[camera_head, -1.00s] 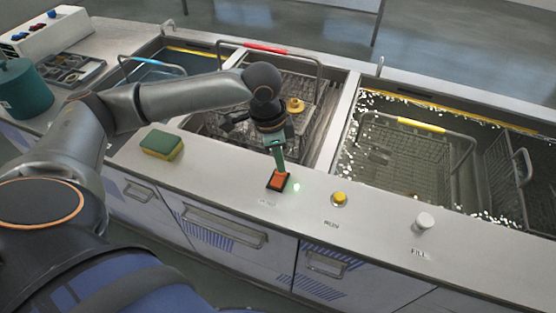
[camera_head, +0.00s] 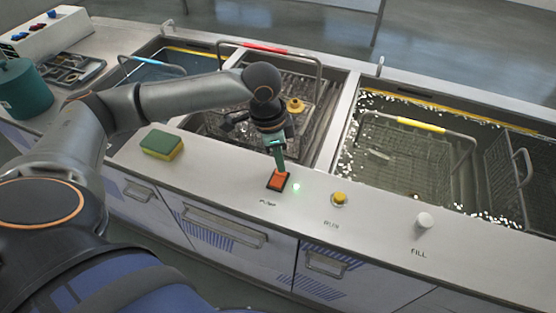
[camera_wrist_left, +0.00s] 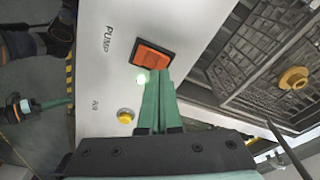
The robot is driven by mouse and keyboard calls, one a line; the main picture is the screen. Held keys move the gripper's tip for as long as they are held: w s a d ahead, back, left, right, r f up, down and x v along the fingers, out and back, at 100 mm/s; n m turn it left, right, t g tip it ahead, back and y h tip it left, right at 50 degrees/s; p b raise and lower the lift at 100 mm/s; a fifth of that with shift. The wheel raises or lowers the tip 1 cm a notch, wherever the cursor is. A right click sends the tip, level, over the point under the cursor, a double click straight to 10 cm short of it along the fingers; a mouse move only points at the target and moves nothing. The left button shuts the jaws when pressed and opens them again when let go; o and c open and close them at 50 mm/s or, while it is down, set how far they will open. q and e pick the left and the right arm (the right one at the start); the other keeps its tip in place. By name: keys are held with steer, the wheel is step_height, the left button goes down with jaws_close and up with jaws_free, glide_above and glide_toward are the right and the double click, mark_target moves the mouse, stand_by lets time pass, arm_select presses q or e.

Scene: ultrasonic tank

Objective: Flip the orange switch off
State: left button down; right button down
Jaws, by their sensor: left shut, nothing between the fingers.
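The orange switch (camera_head: 277,181) sits in a black frame on the front ledge of the tank, above the label PUMP. A small green light (camera_head: 296,186) glows beside it. My left gripper (camera_head: 279,168) is shut and empty, its green fingers pointing down at the switch's far edge. In the left wrist view the switch (camera_wrist_left: 151,57) shows in full, with the closed fingertips (camera_wrist_left: 160,74) at its lower right corner. I cannot tell whether they touch it.
A yellow button (camera_head: 340,199) and a white knob (camera_head: 424,220) stand to the right on the ledge. A green and yellow sponge (camera_head: 161,145) lies to the left. Behind are tanks with wire baskets, one with a red handle (camera_head: 252,47), one with a yellow handle (camera_head: 421,125).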

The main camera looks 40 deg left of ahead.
arm_select(q)
steer(key=shift+f, duration=0.9)
stand_by(0.9)
steer(key=shift+r, duration=0.1)
step_height(320, 180, up, 5)
steer(key=p, duration=0.6)
steer(key=shift+r+p, duration=0.6)
steer(key=shift+r, duration=0.35)
